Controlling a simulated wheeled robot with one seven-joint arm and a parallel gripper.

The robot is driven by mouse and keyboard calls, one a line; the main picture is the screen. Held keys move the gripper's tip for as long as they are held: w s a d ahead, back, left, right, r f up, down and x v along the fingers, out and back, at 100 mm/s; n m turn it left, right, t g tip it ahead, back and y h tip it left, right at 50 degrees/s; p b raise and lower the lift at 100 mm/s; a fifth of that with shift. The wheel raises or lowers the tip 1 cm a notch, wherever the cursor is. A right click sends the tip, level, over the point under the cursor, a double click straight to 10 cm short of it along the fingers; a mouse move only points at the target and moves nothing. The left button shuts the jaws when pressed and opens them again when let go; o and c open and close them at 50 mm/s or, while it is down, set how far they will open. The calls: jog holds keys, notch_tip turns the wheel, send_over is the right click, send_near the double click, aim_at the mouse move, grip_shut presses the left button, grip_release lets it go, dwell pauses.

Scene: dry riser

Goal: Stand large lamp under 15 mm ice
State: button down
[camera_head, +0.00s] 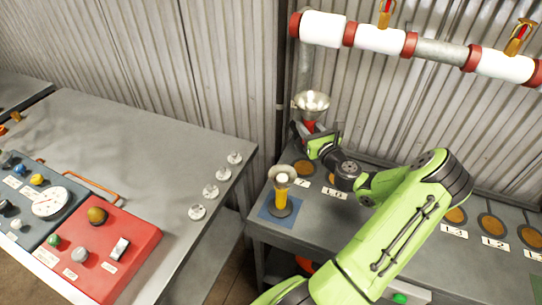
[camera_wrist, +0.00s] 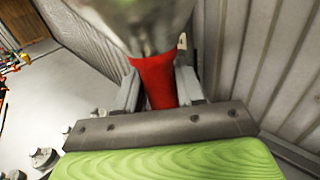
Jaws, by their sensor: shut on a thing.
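My gripper (camera_head: 309,138) is shut on the red body of a lamp with a wide silver bowl-shaped head (camera_head: 312,101). It holds this lamp upright at the back left of the right bench, near the vertical pipe. In the wrist view the red body (camera_wrist: 154,80) stands between the two fingers, with the blurred head above. Its base is hidden, so I cannot tell whether it touches the bench. White ice sleeves (camera_head: 322,29) wrap the overhead pipe between red collars; no thickness is readable. A smaller yellow lamp (camera_head: 281,198) stands on a blue mat.
The right bench (camera_head: 270,230) has several orange discs (camera_head: 455,215) with number labels along it. My arm crosses over it. The left bench (camera_head: 150,125) carries a red control box (camera_head: 105,250), a blue panel and several silver knobs.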

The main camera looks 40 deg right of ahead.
notch_tip(320, 180, down, 10)
jog(key=b, duration=0.3)
jog(key=shift+s, duration=0.1)
jog(key=shift+r, duration=0.15)
jog(key=c, duration=1.1)
grip_release()
jog(key=shift+f, duration=0.25)
jog(key=o, duration=0.4)
jog(key=shift+r, duration=0.1)
